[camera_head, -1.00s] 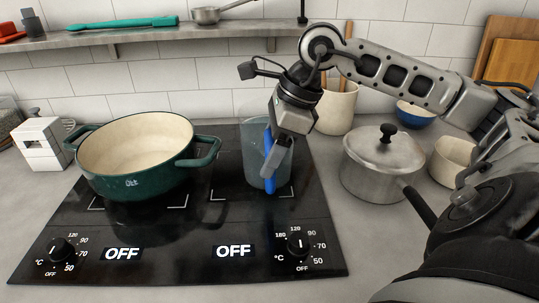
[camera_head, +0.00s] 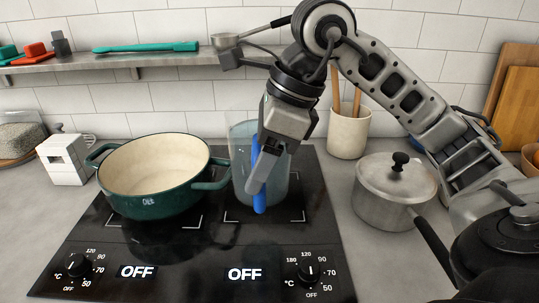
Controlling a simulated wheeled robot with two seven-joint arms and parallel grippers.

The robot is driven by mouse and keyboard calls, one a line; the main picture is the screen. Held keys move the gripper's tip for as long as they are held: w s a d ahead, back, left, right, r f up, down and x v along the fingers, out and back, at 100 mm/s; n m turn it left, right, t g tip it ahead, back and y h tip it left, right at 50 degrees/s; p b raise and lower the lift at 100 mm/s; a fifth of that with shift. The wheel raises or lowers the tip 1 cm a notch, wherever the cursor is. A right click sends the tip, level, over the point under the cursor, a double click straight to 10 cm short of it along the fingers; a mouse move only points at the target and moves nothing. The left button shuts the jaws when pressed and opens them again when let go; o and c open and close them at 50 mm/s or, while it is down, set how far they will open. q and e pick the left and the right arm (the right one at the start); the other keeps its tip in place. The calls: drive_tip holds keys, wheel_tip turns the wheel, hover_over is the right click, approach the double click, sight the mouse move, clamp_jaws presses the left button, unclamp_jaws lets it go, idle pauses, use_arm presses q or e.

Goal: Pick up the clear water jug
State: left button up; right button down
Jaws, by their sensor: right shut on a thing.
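The clear water jug (camera_head: 240,158) stands at the right rear of the black cooktop, see-through and bluish, with a blue handle (camera_head: 259,198) facing me. My right gripper (camera_head: 262,178) comes down from above in front of the jug and is shut on the blue handle. The gripper hides part of the jug's front and rim. The jug looks upright; I cannot tell whether its base touches the cooktop. My left gripper is not in view.
A green pot (camera_head: 160,185) sits left of the jug, its right handle close to it. A lidded steel saucepan (camera_head: 395,195) stands to the right. A utensil crock (camera_head: 348,132) is behind. A wall shelf (camera_head: 120,74) runs above. The cooktop (camera_head: 190,250) displays read OFF.

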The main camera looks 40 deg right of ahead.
drive_tip(key=s+a+r, duration=0.1)
drive_tip(key=a+r, duration=0.2)
drive_tip(key=a, duration=0.3)
drive_tip(key=shift+s, duration=0.4)
idle(0.8)
